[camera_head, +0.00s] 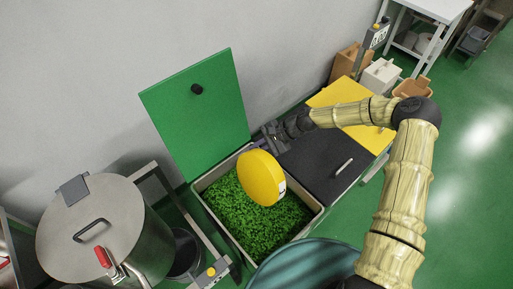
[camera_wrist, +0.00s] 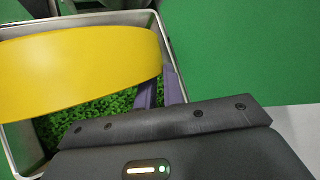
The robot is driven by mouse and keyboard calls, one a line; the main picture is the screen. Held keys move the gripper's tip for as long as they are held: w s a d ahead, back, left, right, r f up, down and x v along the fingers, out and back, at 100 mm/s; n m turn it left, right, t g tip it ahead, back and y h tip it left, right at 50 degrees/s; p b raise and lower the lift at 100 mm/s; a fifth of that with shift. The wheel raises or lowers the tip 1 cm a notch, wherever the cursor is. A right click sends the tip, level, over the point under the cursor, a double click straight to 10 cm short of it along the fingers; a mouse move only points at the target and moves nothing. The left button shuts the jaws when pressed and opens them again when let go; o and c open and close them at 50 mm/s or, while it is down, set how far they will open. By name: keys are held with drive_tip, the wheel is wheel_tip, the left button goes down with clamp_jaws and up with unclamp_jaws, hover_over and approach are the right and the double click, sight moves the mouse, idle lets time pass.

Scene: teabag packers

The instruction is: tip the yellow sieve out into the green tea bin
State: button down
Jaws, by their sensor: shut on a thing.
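The yellow sieve (camera_head: 262,178) is tilted steeply on its side above the green tea bin (camera_head: 203,192). The bin holds a bed of green leaves, and its green lid (camera_head: 196,110) stands open against the wall. My gripper (camera_head: 268,137) is at the bin's back right, shut on the sieve. In the wrist view the sieve (camera_wrist: 80,68) covers much of the bin (camera_wrist: 12,150); the fingers (camera_wrist: 150,95) reach to its right end. The sieve's inside is hidden in both views, so I cannot tell what is in it.
A bin with a black lid (camera_head: 322,160) and one with a yellow lid (camera_head: 350,112) stand to the right, both shut. A steel drum (camera_head: 95,225) stands at the left. A teal round container (camera_head: 305,265) is in front. Green floor lies open at the right.

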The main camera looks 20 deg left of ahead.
drive_tip(key=shift+w+d+f+m+g+y+b, duration=0.35)
drive_tip(key=shift+w+d+g+y+b, duration=0.25)
drive_tip(key=shift+w, duration=0.25)
drive_tip(key=shift+d, duration=0.1)
